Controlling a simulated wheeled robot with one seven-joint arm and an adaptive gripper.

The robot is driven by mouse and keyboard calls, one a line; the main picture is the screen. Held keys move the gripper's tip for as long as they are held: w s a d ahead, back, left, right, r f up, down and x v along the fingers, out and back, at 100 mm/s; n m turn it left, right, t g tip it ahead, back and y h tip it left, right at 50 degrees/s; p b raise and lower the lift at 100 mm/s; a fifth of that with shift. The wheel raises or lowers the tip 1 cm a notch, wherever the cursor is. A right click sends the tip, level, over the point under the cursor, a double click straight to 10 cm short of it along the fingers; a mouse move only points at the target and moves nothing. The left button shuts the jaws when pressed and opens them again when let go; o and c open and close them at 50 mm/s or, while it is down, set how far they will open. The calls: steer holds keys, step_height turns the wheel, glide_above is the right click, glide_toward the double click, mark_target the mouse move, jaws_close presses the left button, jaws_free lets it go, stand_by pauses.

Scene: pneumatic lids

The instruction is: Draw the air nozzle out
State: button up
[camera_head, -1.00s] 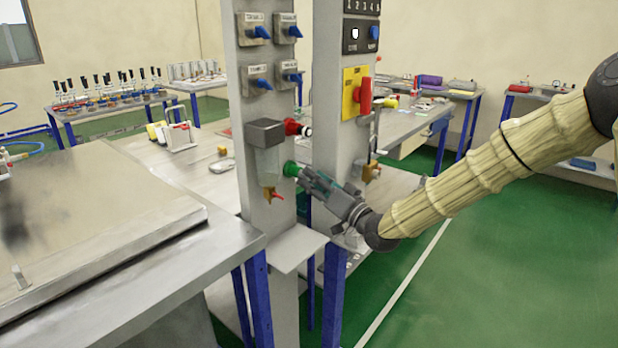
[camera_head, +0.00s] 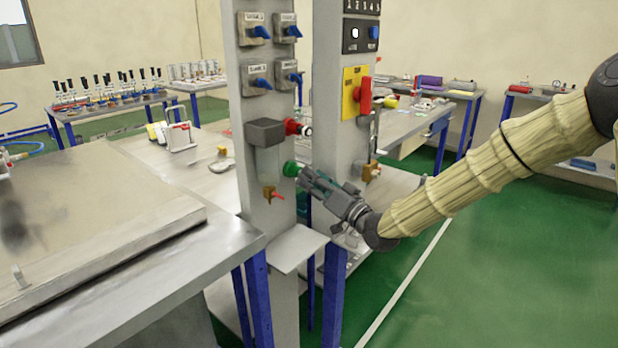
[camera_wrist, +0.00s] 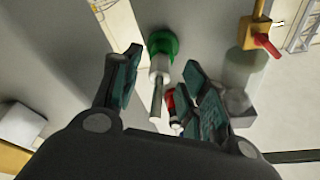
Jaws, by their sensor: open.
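The air nozzle (camera_wrist: 158,82), a pale metal collar with a thin stem, sticks out from a round green fitting (camera_wrist: 162,43) on the grey post. In the head view the green fitting (camera_head: 291,169) shows on the post's right side, and the nozzle is hard to make out behind my fingers. My gripper (camera_head: 306,177) is open right in front of the fitting. In the wrist view my gripper (camera_wrist: 160,68) has one finger left of the nozzle and one right of it, with gaps visible on both sides. The nozzle's seat inside the fitting is hidden.
A red fitting (camera_head: 297,128) sits just above the green one on the same post. A small brass valve with a red lever (camera_head: 272,194) is below left. A second grey post (camera_head: 340,145) with a red-yellow switch (camera_head: 358,94) stands close behind my gripper. Green floor is clear at right.

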steer(key=shift+c, duration=0.4)
jaws_close()
steer(key=shift+s+d, duration=0.15)
steer(key=shift+d, duration=0.05)
steer(key=shift+s+d, duration=0.2)
steer(key=shift+d, duration=0.1)
steer(key=shift+s+d, duration=0.65)
steer(key=shift+d, duration=0.25)
steer(key=shift+r, duration=0.15)
steer(key=s+d+r+p, duration=0.3)
steer(key=d+r+p, duration=0.1)
steer(key=r, duration=0.3)
steer(key=shift+r+p, duration=0.15)
steer(key=shift+p, duration=0.15)
stand_by(1.1)
stand_by(0.3)
